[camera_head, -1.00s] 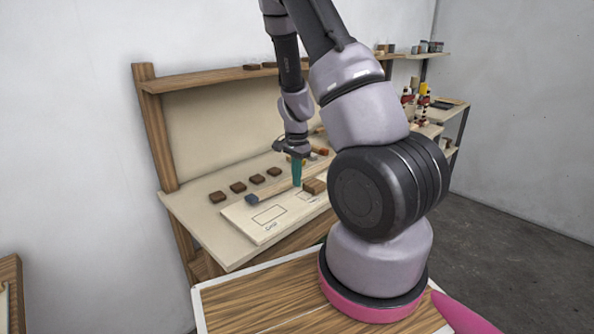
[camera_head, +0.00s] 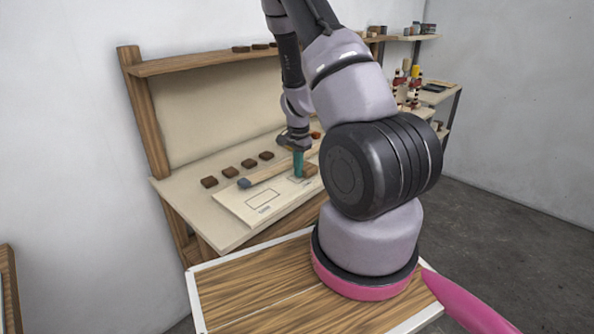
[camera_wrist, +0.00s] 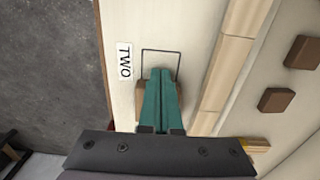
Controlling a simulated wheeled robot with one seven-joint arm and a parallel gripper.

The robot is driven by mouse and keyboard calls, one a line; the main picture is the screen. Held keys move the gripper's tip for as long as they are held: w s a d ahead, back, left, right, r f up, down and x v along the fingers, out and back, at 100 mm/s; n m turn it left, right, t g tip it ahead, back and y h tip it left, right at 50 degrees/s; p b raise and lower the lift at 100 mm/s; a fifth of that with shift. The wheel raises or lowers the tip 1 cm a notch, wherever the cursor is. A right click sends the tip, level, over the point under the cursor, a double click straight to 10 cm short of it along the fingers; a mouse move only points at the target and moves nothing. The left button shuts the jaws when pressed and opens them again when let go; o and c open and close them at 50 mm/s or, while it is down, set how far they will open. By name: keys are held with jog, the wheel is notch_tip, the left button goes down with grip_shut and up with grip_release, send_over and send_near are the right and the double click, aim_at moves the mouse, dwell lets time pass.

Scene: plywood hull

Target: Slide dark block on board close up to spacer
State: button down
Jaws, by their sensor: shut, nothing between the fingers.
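A brown block (camera_head: 312,170) lies on the pale board (camera_head: 236,206). In the wrist view the brown block (camera_wrist: 142,98) is partly hidden behind my teal fingers, at the near end of an outlined box (camera_wrist: 160,58) labelled TWO. My gripper (camera_head: 298,176) is shut and empty, its fingers pointing down beside the block on its left. In the wrist view my gripper (camera_wrist: 160,72) has its tips over the outlined box; contact with the block cannot be told. A long wooden strip (camera_head: 270,172) with a grey-blue end lies along the board. No piece is clearly identifiable as the spacer.
Several dark blocks (camera_head: 229,172) stand in a row on the bench behind the strip. A second outlined box (camera_head: 262,198) on the board is empty. A shelf (camera_head: 200,63) runs above the bench. A side rack (camera_head: 432,96) holds bottles.

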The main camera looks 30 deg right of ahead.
jog(key=w+d, duration=0.1)
jog(key=d, duration=0.2)
jog(key=w+d, duration=0.1)
jog(key=d, duration=0.2)
jog(key=w+d, duration=0.1)
jog(key=d, duration=0.2)
jog(key=shift+w+d, duration=0.2)
